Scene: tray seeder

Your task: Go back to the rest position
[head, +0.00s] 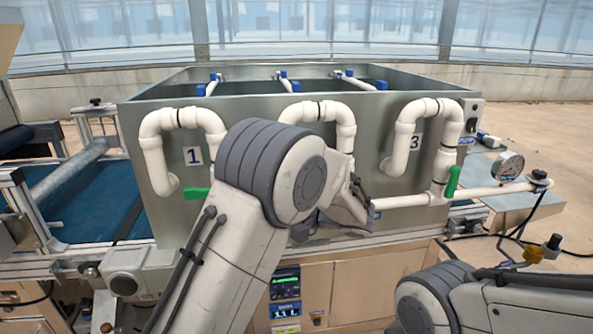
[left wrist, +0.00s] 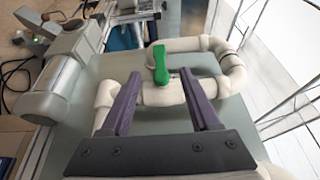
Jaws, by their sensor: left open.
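In the left wrist view my left gripper (left wrist: 160,75) is open, with its two purple fingers apart. A green valve handle (left wrist: 161,62) on a white pipe (left wrist: 165,93) shows between and beyond the fingertips; I cannot tell if they touch it. In the head view my left arm reaches up to the tank front, and its wrist (head: 345,203) is beside the middle pipe (head: 325,112). The fingers and the middle valve are hidden there. Green handles show at pipe 1 (head: 197,193) and pipe 3 (head: 452,182). My right arm is at lower right; its gripper is out of view.
The grey metal tank (head: 240,98) stands close in front of my left arm. A pressure gauge (head: 509,166) and cables are at right. A blue conveyor belt (head: 85,205) is at left. A control panel (head: 285,290) sits below the tank.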

